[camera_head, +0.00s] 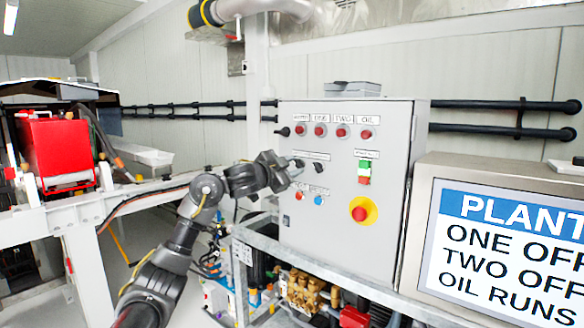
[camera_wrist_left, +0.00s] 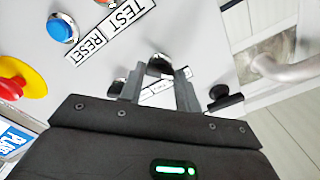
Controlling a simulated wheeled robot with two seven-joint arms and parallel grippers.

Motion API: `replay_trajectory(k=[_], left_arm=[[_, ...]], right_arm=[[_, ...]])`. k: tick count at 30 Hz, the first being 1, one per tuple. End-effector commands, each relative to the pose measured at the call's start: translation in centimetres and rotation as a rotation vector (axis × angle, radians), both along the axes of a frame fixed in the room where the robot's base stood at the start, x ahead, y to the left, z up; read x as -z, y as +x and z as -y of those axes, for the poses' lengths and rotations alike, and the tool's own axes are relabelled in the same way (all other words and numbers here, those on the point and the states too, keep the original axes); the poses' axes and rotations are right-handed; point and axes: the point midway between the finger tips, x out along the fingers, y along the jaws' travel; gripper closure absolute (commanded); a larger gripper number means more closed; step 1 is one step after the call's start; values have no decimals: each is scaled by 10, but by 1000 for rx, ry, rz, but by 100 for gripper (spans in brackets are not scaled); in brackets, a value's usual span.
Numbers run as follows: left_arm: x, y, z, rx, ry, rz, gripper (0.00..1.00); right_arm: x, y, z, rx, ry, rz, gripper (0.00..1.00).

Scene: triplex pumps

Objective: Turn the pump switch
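The grey control box (camera_head: 345,235) carries several switches and lamps. A pump switch knob (camera_head: 298,163) on its left side is partly covered by my left gripper (camera_head: 286,168), which reaches it from the left. In the left wrist view, a dark, silver-rimmed knob (camera_wrist_left: 159,65) lies between the tips of my left gripper (camera_wrist_left: 160,74). The fingers stand apart on either side of it; I cannot tell whether they touch it. A second knob (camera_wrist_left: 116,88) is just outside the left finger. A black switch (camera_wrist_left: 222,97) is to the right. My right gripper is not in view.
A red emergency stop on a yellow disc (camera_head: 360,210) and a blue button (camera_head: 318,200) are lower on the panel. A framed sign (camera_head: 500,245) stands right of the box. A metal frame (camera_head: 262,231) with pump parts lies below.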

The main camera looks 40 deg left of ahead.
Motion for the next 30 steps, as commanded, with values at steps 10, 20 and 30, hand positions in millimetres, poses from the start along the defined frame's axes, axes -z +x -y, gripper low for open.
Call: replay_trajectory(k=[10, 20, 30], left_arm=[[0, 0, 0, 0, 19, -2, 90], [0, 0, 0, -2, 195, -7, 90], [0, 0, 0, -2, 482, -13, 90]], right_arm=[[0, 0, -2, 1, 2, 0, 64], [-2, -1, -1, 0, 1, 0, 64], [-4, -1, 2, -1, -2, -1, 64]])
